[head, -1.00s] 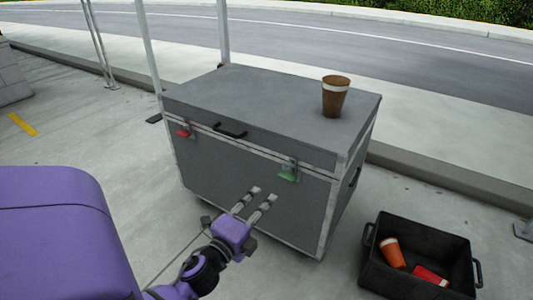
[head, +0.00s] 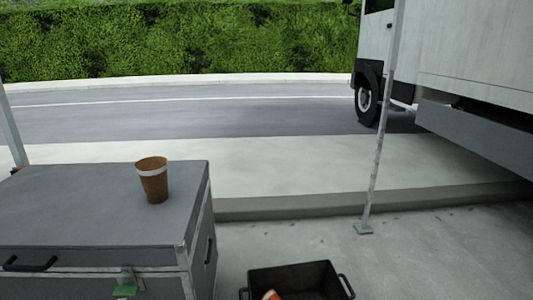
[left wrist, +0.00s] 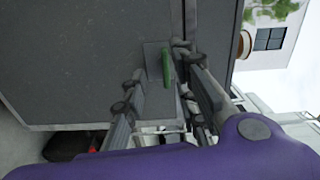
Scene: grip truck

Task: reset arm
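My left gripper (left wrist: 160,62) shows only in the left wrist view. Its two fingers are apart, with a green latch (left wrist: 167,68) of the grey case (left wrist: 80,60) seen between them. I cannot tell whether they touch it. Nothing is seen held. In the head view the case (head: 90,220) stands at the lower left, lid down, with the green latch (head: 125,291) at the bottom edge. A brown paper cup (head: 152,182) stands upright on the lid. Neither gripper shows in the head view, and my right gripper is in no view.
A black crate (head: 322,268) with an orange item (head: 270,295) inside sits on the pavement right of the case. A thin metal pole (head: 377,130) stands right of centre. A white truck (head: 470,55) is at the upper right. Pavement between crate and pole is clear.

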